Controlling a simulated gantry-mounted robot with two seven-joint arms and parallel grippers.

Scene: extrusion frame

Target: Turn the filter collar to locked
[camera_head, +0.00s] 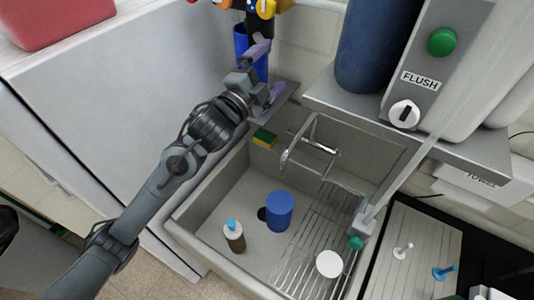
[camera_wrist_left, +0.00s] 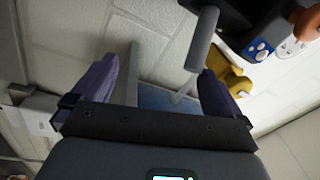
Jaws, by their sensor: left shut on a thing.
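The filter is a blue cylinder (camera_head: 242,42) against the wall at the top middle of the head view, below a dark part with yellow and orange knobs. My left gripper (camera_head: 266,74) is at its lower part, with its purple fingers apart and shut on it. In the left wrist view a blue surface (camera_wrist_left: 165,97) shows between the spread fingers of my left gripper (camera_wrist_left: 157,88), with grey bars beside it. The collar's edge and any lock mark are hidden or too small to read. My right gripper is not in view.
A sink (camera_head: 205,197) lies below, holding a blue cup (camera_head: 279,211), a brown bottle (camera_head: 234,238) and a wire rack (camera_head: 305,240). A yellow-green sponge (camera_head: 264,138) sits at its back corner. A FLUSH panel (camera_head: 420,79) with a green button stands at the right.

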